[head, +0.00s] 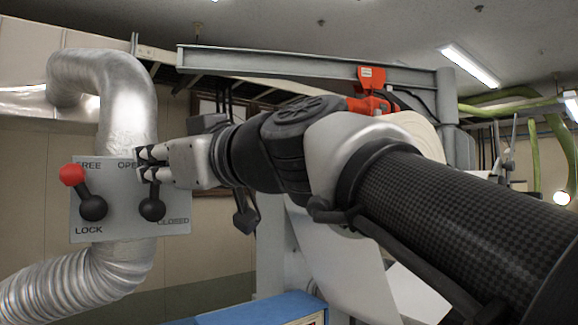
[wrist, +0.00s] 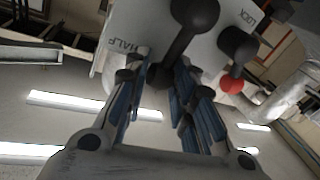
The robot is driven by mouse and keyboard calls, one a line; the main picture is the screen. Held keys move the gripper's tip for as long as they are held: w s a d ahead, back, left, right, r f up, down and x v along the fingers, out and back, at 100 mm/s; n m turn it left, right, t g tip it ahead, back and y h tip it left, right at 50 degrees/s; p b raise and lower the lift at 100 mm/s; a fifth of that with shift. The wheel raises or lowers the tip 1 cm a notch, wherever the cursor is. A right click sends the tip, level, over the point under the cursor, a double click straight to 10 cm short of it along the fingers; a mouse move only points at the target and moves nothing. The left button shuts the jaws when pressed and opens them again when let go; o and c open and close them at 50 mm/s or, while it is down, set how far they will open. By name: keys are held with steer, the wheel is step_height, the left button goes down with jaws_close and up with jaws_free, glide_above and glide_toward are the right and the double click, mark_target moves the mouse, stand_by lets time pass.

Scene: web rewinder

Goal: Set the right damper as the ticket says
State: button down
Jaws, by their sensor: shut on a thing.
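A grey damper plate (head: 122,222) is fixed on the silver duct, with the words FREE, OPEN, LOCK and CLOSED showing. In the wrist view the plate (wrist: 140,20) also shows HALF. The black damper lever (head: 152,209) points up from its hub, near OPEN. My gripper (head: 148,165) is shut on its upper end. In the wrist view the lever (wrist: 188,40) runs between the fingers of my gripper (wrist: 165,85). The lock lever's red knob (head: 72,174) is up and left of its hub, by FREE; it also shows in the wrist view (wrist: 231,86). No readable ticket shows.
The silver duct (head: 128,120) rises behind the plate, and a ribbed hose (head: 60,290) leaves it below. A steel beam (head: 300,66) with an orange hoist (head: 371,80) runs overhead. A blue-topped unit (head: 250,308) stands below my arm.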

steer(key=w+d+m+t+b, duration=0.1)
steer(key=m+b, duration=0.2)
steer(key=w+d+f+m+b, duration=0.1)
steer(key=m+b, duration=0.2)
steer(key=b, duration=0.1)
steer(key=w+d+f+m+t+b, duration=0.1)
steer(key=m+b, duration=0.2)
steer(key=shift+d+f+t+y, duration=0.2)
steer(key=shift+t+y, duration=0.1)
steer(key=shift+y, duration=0.1)
steer(key=c, duration=1.3)
jaws_free()
steer(key=shift+s+d, duration=0.1)
steer(key=shift+d, duration=0.05)
steer(key=v, duration=1.2)
